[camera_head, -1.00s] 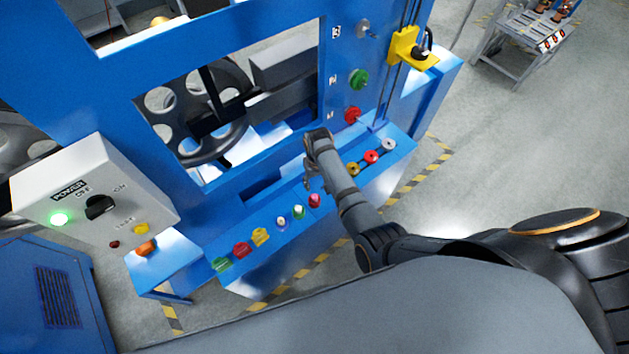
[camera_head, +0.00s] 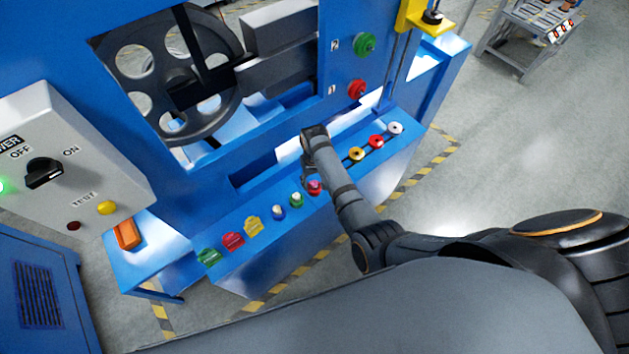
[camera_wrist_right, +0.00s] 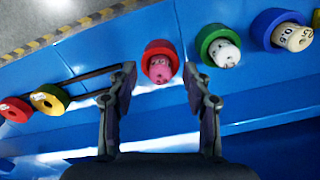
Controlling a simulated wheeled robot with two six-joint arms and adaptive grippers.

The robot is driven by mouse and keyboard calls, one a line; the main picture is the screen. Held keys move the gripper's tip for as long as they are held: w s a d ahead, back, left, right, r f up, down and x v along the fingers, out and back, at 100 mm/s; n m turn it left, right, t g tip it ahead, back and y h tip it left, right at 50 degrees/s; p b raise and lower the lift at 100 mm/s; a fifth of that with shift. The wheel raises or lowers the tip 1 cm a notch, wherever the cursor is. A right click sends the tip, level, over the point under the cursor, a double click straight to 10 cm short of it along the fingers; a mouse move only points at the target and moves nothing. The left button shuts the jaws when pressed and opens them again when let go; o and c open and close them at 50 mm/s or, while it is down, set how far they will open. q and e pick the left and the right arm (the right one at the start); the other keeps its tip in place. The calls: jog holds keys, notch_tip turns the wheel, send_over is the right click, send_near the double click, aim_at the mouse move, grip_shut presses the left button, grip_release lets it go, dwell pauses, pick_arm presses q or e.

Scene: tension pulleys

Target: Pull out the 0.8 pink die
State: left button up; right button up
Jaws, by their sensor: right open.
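The pink die (camera_wrist_right: 159,69) sits upright in a red round holder (camera_wrist_right: 160,51) on the blue ledge. The same red holder with the pink die shows in the head view (camera_head: 314,188), beside my right forearm. My right gripper (camera_wrist_right: 160,76) is open and empty in the right wrist view, its two fingers on either side of the pink die's position in the picture. I cannot tell whether the fingers reach down to the die. In the head view my right gripper (camera_head: 307,168) hangs over the ledge near the die, partly hidden by its own wrist. My left gripper is not in view.
A green holder with a white die (camera_wrist_right: 221,50) stands close to the red one, then a blue holder with a cream die (camera_wrist_right: 283,32). A yellow pulley (camera_head: 356,154) and a red pulley (camera_head: 376,142) lie on the other side. The power box (camera_head: 60,150) is at left.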

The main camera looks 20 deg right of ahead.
aim_at(315, 183)
jog(key=shift+f, duration=0.45)
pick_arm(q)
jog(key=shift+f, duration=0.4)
pick_arm(e)
jog(key=shift+r, duration=0.1)
grip_shut()
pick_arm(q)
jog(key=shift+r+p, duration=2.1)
pick_arm(e)
jog(key=shift+r, duration=1.65)
notch_tip(315, 183, up, 4)
jog(key=p, duration=0.4)
jog(key=shift+p, duration=0.4)
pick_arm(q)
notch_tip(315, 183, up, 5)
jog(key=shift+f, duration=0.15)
